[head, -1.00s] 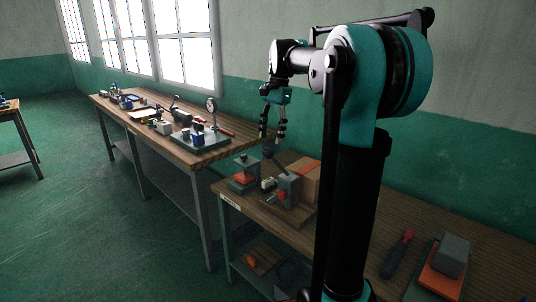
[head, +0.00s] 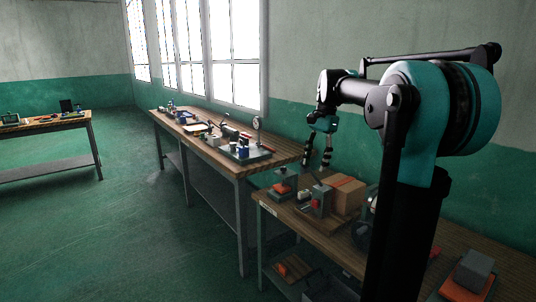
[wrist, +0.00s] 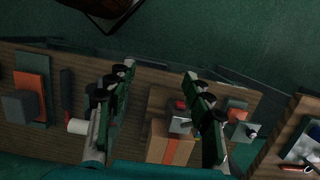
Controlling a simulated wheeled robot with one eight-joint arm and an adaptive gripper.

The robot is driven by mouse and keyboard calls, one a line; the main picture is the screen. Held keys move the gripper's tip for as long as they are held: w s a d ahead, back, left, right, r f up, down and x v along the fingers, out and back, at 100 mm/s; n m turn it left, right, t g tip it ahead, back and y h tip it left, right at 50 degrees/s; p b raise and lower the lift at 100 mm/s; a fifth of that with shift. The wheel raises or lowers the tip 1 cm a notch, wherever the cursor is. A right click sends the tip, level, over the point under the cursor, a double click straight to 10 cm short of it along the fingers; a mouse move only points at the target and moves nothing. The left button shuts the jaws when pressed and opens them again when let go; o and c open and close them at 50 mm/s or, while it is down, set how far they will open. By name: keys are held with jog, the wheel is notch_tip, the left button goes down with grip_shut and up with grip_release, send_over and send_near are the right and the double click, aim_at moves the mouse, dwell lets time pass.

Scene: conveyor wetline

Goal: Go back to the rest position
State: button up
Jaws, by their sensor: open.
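My gripper (head: 317,152) hangs from my raised arm above the back of the near workbench (head: 480,238) in the head view. In the wrist view my gripper (wrist: 160,78) is open, its two fingers apart with nothing between them. Below it a cardboard box (head: 346,193) with an orange stripe stands on the near bench. It also shows in the wrist view (wrist: 158,142). A grey fixture (head: 320,200) with a red knob stands beside the box, apart from my gripper.
A grey block on an orange plate (head: 468,275) lies at the near bench's right. A small press (head: 284,184) stands at its left end. A longer bench (head: 190,133) with several tools runs along the windows. Another table (head: 50,122) stands far left. The green floor (head: 120,230) between is clear.

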jog(key=s+d+f+n+t, duration=0.1)
jog(key=s+f+n+t, duration=0.1)
jog(key=s+f, duration=0.5)
jog(key=s+d+f+n+t+h, duration=0.1)
jog(key=s+f+n, duration=0.4)
jog(key=f, duration=0.8)
jog(key=s+d+f+n+t+h, duration=0.1)
jog(key=s+f+n+t, duration=0.1)
jog(key=s+f, duration=0.8)
jog(key=shift+s+d+n+t, duration=0.3)
jog(key=shift+s+n, duration=0.2)
jog(key=shift+n, duration=0.4)
